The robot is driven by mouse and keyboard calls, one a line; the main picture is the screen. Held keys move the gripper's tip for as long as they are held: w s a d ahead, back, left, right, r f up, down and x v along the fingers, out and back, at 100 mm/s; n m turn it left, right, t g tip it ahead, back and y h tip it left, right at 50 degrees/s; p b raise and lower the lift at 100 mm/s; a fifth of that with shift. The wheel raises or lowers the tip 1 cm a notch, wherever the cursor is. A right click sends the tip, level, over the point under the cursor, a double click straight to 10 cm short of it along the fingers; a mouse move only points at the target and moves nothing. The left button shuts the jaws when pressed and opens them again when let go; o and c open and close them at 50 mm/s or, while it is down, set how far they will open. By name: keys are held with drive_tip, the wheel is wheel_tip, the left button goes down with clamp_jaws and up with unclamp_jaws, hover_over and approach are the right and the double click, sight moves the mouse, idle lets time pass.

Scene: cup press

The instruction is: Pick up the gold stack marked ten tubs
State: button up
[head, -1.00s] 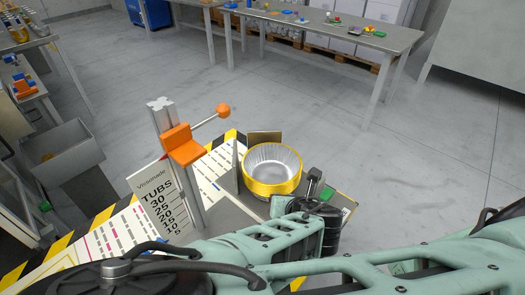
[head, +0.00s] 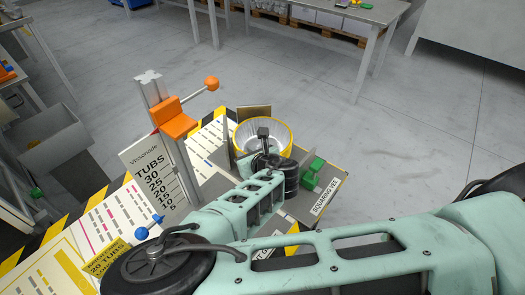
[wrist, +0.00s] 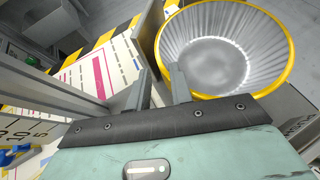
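The gold stack of tubs (head: 289,137) stands in the squaring jig, with a gold rim and a silver, ribbed inside. In the wrist view the stack (wrist: 287,70) fills the upper right, with its open top facing me. My gripper (wrist: 160,72) is open and empty at the stack's near left rim. The right finger overlaps the rim in the picture, and the left finger is outside it; I cannot tell whether they touch it. In the head view my wrist hides the stack's near side. No ten mark is readable on it.
A grey post with an orange slider block (head: 178,124) and an orange ball-ended lever (head: 211,83) stands left of the stack. A tubs scale board (head: 150,167) is beside it. A green clamp (head: 312,174) sits right. An upright plate (wrist: 148,40) stands close left of the stack.

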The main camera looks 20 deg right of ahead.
sight(238, 147)
drive_tip(key=shift+p+x, duration=0.45)
drive_tip(key=shift+x, duration=2.45)
drive_tip(key=shift+w+r, duration=0.1)
drive_tip(key=shift+r, duration=0.05)
clamp_jaws()
